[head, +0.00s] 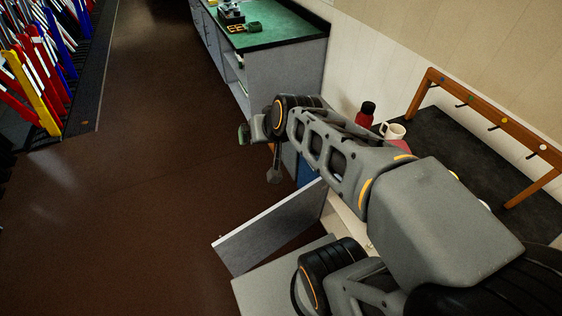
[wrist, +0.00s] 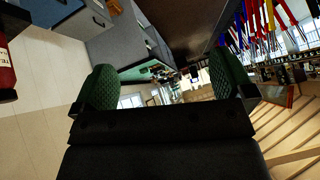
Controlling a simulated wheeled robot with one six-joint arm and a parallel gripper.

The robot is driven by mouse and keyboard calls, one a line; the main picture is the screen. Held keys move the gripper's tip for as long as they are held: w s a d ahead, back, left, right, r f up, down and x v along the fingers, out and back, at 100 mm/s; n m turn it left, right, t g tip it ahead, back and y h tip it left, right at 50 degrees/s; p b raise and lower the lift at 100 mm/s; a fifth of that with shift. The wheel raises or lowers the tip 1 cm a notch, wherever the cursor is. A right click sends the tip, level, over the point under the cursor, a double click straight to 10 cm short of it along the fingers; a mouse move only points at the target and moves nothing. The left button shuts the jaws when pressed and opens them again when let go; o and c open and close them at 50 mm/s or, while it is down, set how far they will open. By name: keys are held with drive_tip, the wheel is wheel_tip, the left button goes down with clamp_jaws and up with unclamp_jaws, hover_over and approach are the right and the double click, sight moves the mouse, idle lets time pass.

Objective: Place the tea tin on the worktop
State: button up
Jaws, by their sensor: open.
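The dark worktop (head: 450,150) is at the right of the head view, partly hidden by my arm. A dark red bottle-like container (head: 366,114) and a white mug (head: 393,131) stand at its back left. A small patch of a red or pink thing shows beside the mug, mostly hidden by my arm. My gripper (head: 243,134) is left of that worktop, above the floor. In the wrist view my gripper (wrist: 166,82) has its green pads wide apart with nothing between them.
A cabinet door (head: 270,228) stands open below my arm. A wooden peg rack (head: 485,115) stands along the dark worktop. A green-topped counter (head: 265,27) with small items is at the back. Racks of coloured items (head: 40,70) are at left. The brown floor (head: 130,190) is clear.

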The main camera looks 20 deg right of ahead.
drive_tip(key=s+f+n+g+h, duration=0.1)
drive_tip(key=s+g, duration=0.2)
drive_tip(key=s, duration=0.5)
drive_tip(key=shift+s+d+f+n, duration=0.2)
drive_tip(key=shift+s+f+n, duration=0.1)
drive_tip(key=shift+n, duration=0.1)
drive_tip(key=shift+f, duration=0.3)
